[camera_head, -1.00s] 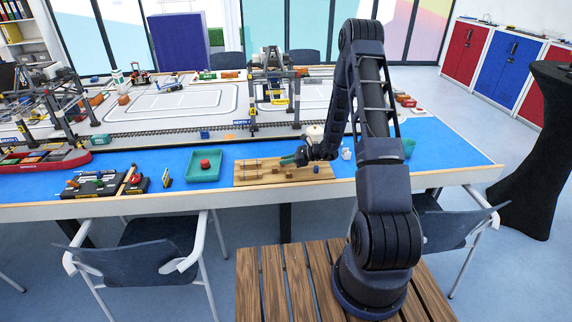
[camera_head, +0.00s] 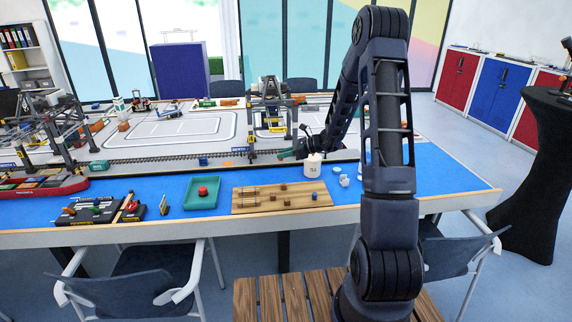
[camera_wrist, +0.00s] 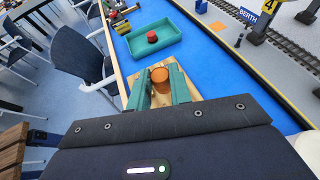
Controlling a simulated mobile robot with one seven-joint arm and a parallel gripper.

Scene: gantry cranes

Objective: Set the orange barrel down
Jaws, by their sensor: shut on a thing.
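The orange barrel (camera_wrist: 160,76) is between the two green fingers of my gripper (camera_wrist: 160,84) in the wrist view, and the gripper is shut on it. In the head view my gripper (camera_head: 287,154) points left, appearing above the far edge of the wooden board (camera_head: 250,205). The barrel cannot be made out there. In the wrist view part of the board (camera_wrist: 196,94) shows beyond the fingers. The barrel's underside is hidden, so I cannot tell its height.
A teal tray (camera_head: 190,205) with a red piece (camera_head: 203,190) stands left of the board. Several small brown pieces and a blue one (camera_head: 315,196) are on the board. A white mug-like thing (camera_head: 313,166) stands behind it. Blue table surface is free between tray and board.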

